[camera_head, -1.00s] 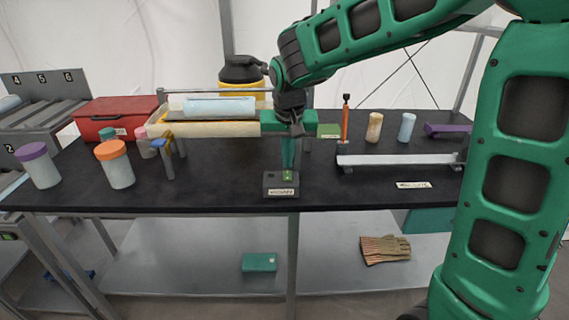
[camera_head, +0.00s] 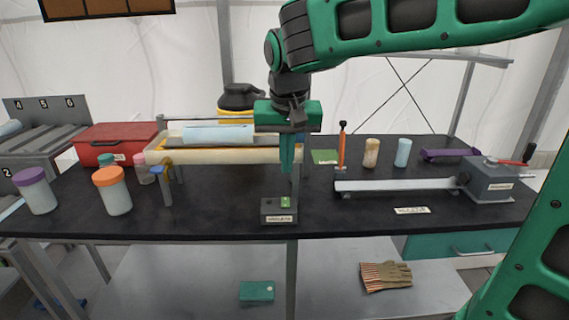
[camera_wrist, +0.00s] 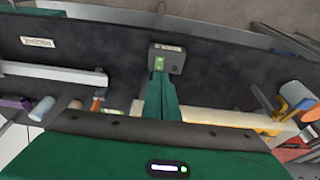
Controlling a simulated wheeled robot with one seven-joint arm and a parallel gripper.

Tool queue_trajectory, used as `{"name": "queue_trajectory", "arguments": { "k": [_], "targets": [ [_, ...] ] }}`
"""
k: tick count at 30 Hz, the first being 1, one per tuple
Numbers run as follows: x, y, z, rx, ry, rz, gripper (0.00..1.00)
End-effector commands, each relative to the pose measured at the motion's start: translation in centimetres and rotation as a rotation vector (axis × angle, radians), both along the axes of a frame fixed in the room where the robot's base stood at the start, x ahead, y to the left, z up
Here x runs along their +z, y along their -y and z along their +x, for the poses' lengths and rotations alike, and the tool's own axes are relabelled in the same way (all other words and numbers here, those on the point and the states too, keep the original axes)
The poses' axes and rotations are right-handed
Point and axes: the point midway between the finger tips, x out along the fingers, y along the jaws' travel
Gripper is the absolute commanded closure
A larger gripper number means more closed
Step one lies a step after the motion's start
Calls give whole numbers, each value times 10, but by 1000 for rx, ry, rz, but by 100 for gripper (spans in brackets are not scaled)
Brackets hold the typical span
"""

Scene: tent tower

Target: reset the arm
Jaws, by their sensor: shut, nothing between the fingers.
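My gripper (camera_head: 290,168) hangs pointing down over the black table (camera_head: 345,215), with its two teal fingers together and nothing between them. Below the fingertips on the table is a small dark grey box (camera_head: 278,211) with a green spot on top and a white label. In the head view the fingertips are a little above the box. In the wrist view the shut fingers (camera_wrist: 161,80) point toward the same box (camera_wrist: 166,60). My green arm reaches in from the right.
Left are an orange-lidded jar (camera_head: 112,191), a purple-lidded jar (camera_head: 36,191) and a red case (camera_head: 113,143). Behind the gripper is a cream-railed stand with a pale roll (camera_head: 218,134). Right are an orange-handled tool (camera_head: 342,147), two cylinders (camera_head: 371,153) and a grey rail device (camera_head: 486,180).

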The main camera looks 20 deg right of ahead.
Motion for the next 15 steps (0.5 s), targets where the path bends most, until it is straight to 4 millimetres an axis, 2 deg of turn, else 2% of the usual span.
{"name": "queue_trajectory", "arguments": {
  "k": [7,9,11,14,15],
  "targets": [
    [-1,1,0,-1,0,-1,100],
    [-2,8,-3,-9,-5,-4,100],
    [-5,22,-9,-21,-13,-9,100],
    [-15,62,-29,-59,-39,-21,100],
    [-20,82,-41,-78,-54,-25,100]
  ]
}}
